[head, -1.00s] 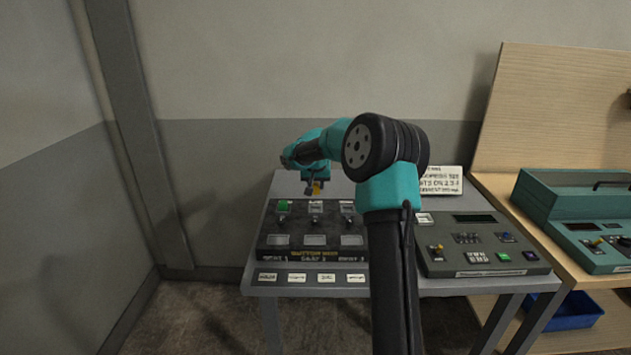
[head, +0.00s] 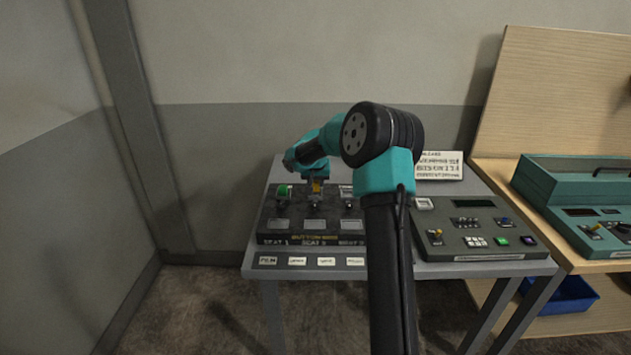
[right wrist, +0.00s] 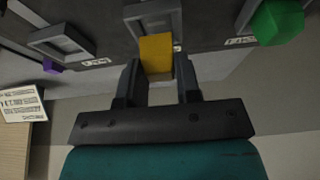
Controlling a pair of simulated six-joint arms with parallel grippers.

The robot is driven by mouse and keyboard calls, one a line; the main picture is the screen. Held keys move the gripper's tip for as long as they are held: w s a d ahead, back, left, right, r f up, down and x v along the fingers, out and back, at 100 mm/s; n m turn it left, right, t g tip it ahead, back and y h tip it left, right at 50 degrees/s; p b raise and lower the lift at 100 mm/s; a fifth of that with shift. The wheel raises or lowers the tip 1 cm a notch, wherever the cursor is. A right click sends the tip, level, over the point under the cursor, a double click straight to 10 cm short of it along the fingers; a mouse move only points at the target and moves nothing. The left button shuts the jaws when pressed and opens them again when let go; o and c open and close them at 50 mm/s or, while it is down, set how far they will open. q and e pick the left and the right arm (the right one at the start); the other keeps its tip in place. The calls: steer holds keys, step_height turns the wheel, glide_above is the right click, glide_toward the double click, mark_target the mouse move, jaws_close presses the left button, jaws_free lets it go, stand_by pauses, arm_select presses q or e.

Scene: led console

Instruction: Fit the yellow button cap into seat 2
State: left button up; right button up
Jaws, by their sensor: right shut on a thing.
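My right gripper (head: 316,183) is shut on the yellow button cap (head: 317,188), above the middle seat column of the dark button console (head: 268,227). In the right wrist view the yellow cap (right wrist: 157,55) sits between the two fingers (right wrist: 160,86). Its far edge overlaps the grey frame of the middle seat (right wrist: 138,15), which I take as seat 2. I cannot tell whether the cap touches the seat. A green cap (head: 284,191) stands in the seat to the left; it also shows in the right wrist view (right wrist: 278,22). My left gripper is not in view.
The third seat (right wrist: 62,42) appears empty, with a purple piece (right wrist: 50,67) near it. A second control panel (head: 478,232) stands to the right on the grey table. A sign (head: 439,166) stands behind it. A teal console (head: 572,205) is on the wooden bench.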

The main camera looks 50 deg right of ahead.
steer(key=shift+f, duration=1.15)
stand_by(1.7)
steer(key=o, duration=1)
steer(key=shift+r, duration=0.1)
steer(key=v, duration=1.7)
steer(key=shift+s+r, duration=0.1)
